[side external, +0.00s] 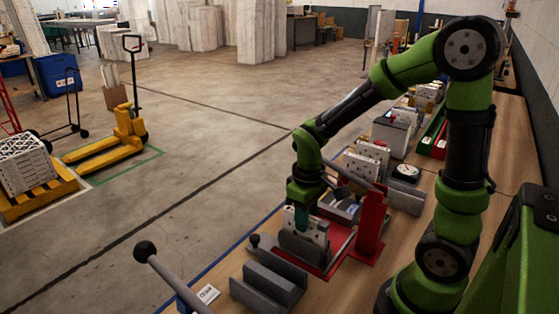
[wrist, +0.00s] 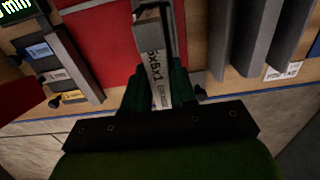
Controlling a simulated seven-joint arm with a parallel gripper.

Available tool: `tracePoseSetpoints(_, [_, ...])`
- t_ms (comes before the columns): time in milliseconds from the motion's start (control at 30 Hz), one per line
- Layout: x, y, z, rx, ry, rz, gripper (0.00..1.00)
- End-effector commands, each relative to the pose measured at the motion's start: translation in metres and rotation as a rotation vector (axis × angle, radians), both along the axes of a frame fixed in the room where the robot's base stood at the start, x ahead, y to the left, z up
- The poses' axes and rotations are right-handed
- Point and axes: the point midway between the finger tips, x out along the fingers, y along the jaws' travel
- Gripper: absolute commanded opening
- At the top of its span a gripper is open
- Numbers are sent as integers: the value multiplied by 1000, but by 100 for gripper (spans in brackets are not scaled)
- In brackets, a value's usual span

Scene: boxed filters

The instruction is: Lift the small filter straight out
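The small filter is a thin boxed piece with a whitish label reading something like "x5x1" in the wrist view (wrist: 158,88). In the side external view its pale face (side external: 319,231) stands upright in a grey slotted holder (side external: 304,254) on a red plate. My gripper (side external: 303,217) is above the holder, pointing down. In the wrist view, my gripper's dark green fingers (wrist: 160,84) lie on either side of the filter with no clear gap, so it looks shut on it. The filter's lower part is hidden in the holder.
A red post (side external: 371,222) stands close to the right of the holder. An empty grey slotted block (side external: 270,285) and a lever with a black ball (side external: 146,251) are in front. More holders and boxed pieces (side external: 366,160) line the bench behind. Open floor lies left.

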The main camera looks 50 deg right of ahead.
Motion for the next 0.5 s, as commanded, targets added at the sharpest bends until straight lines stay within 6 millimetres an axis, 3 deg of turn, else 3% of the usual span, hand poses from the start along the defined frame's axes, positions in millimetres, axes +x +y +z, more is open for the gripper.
tracePoseSetpoints(33, [0,0,0,0,0,0,14])
tracePoseSetpoints(133, [0,0,0,0,-1,0,0])
tracePoseSetpoints(500, [1,0,2,0,-2,1,0])
